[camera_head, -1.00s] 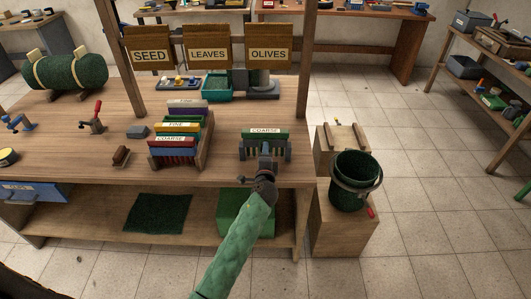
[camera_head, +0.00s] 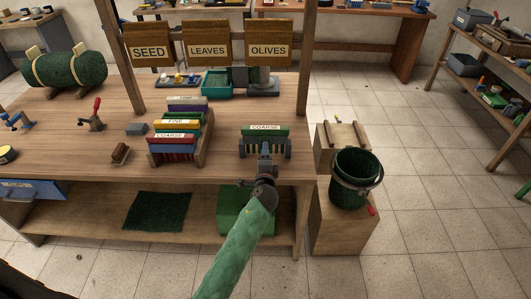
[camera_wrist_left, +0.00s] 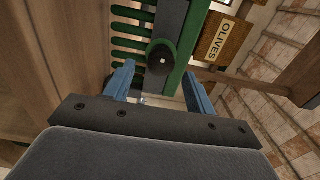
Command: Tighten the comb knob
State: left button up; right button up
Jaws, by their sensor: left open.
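The green comb labelled COARSE (camera_head: 265,131) stands in a dark holder at the front right of the bench, teeth down. My left gripper (camera_head: 265,147) is in front of it, close to its middle. In the left wrist view the green comb (camera_wrist_left: 184,45) fills the upper middle, with its teeth to the left. The round black knob (camera_wrist_left: 161,57), with a small pale centre, lies just ahead of and between the blue fingertips of my left gripper (camera_wrist_left: 160,80). The fingers are open, with a visible gap to either side of the knob. The gripper hides the knob in the head view.
A rack of labelled combs (camera_head: 178,140) stands to the left on the bench (camera_head: 70,125). SEED, LEAVES and OLIVES signs (camera_head: 269,42) hang behind, above a teal tray (camera_head: 216,85). A dark green bucket (camera_head: 353,180) stands on a wooden box (camera_head: 338,225) to the right.

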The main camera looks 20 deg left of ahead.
pick_arm(q)
jog(key=b+v, duration=0.1)
jog(key=v, duration=0.4)
pick_arm(e)
jog(key=r, duration=0.2)
jog(key=a+r, duration=0.1)
jog(key=r, duration=0.1)
jog(key=shift+w+r, duration=0.1)
jog(key=shift+w, duration=0.15)
pick_arm(q)
jog(key=s+a+f+n+g, duration=0.4)
jog(key=s+f+n, duration=0.15)
jog(key=s, duration=0.45)
jog(key=s+d+f+n+g+h, duration=0.25)
jog(key=s+n+g, duration=0.2)
jog(key=s, duration=0.95)
jog(key=s+d+f+n+g+h, duration=0.1)
jog(key=s+f+n+g+h, duration=0.3)
jog(key=s, duration=1)
jog(key=s+d+f+g, duration=0.1)
jog(key=s+f, duration=0.1)
jog(key=f, duration=1.6)
jog(key=s+d+f+m+g, duration=0.1)
jog(key=s+d+f+g, duration=0.1)
jog(key=f, duration=1.7)
jog(key=shift+s+y, duration=0.35)
jog(key=shift+s, duration=0.2)
